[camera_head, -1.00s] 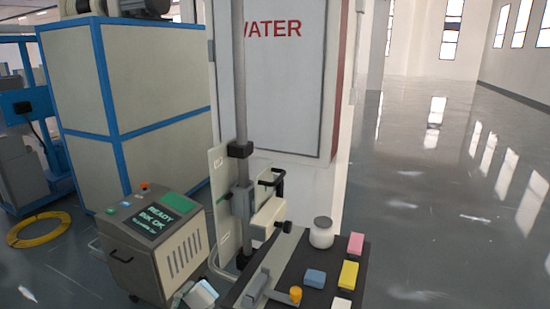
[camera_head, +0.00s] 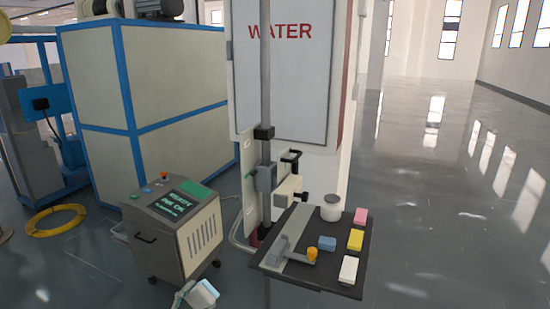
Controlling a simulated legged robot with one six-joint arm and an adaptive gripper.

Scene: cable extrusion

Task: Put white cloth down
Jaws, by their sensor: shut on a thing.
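My gripper (camera_head: 184,296) shows small and partly cut off at the bottom edge, left of centre. It is shut on a pale white, slightly bluish thing, which I take to be the white cloth (camera_head: 205,291). The cloth is in front of the grey console and to the left of the dark tray table (camera_head: 302,283), apart from it. The fingertips are too small to make out. A separate white block (camera_head: 348,269) lies at the tray's front right corner.
The tray also bears a white jar (camera_head: 331,207), pink (camera_head: 361,216), yellow (camera_head: 355,239) and blue (camera_head: 327,243) blocks and an orange-capped piece (camera_head: 312,254). A console (camera_head: 175,235) stands left, a yellow hose coil (camera_head: 55,220) beyond. Floor at right is clear.

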